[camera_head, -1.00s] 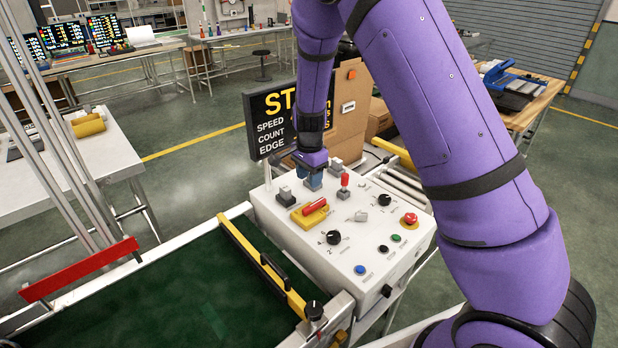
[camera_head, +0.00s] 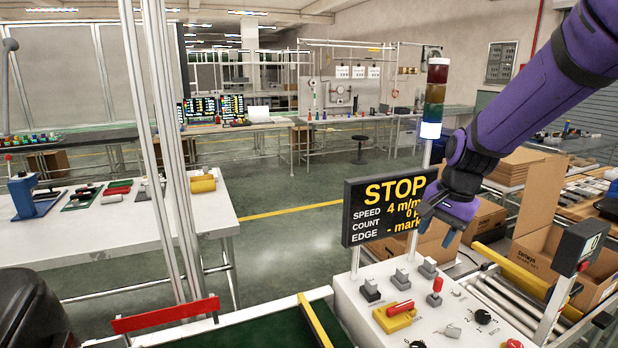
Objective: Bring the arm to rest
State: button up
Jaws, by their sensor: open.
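My purple arm comes in from the upper right of the head view. My gripper (camera_head: 437,227) hangs at its end, with blue fingers apart and nothing seen between them. It is raised above the white control panel (camera_head: 362,325) and apart from it. It overlaps the right edge of the black STOP display (camera_head: 378,211) in the picture; I cannot tell the gap in depth. The panel carries grey switches, a yellow block with a red handle (camera_head: 397,312) and a red-topped lever (camera_head: 436,290).
A signal tower (camera_head: 434,92) stands behind my gripper. Cardboard boxes (camera_head: 562,258) and a roller conveyor (camera_head: 508,310) lie to the right. A red bar (camera_head: 166,314) and upright poles stand left. A white table (camera_head: 130,225) is further left, with open floor behind.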

jog(key=s+d+r+n+t+h, duration=0.1)
jog(key=s+r+n, duration=0.3)
jog(key=s, duration=0.8)
jog(key=s+d+r+n+t, duration=0.2)
jog(key=s+r, duration=0.6)
jog(key=s, duration=0.5)
jog(key=d+n, duration=0.1)
jog(key=n, duration=0.1)
jog(key=shift+d+r+n+t+h, duration=0.15)
jog(key=shift+r+n+t+h, duration=0.15)
jog(key=shift+h, duration=0.1)
jog(key=shift+s, duration=0.1)
jog(key=shift+c, duration=0.2)
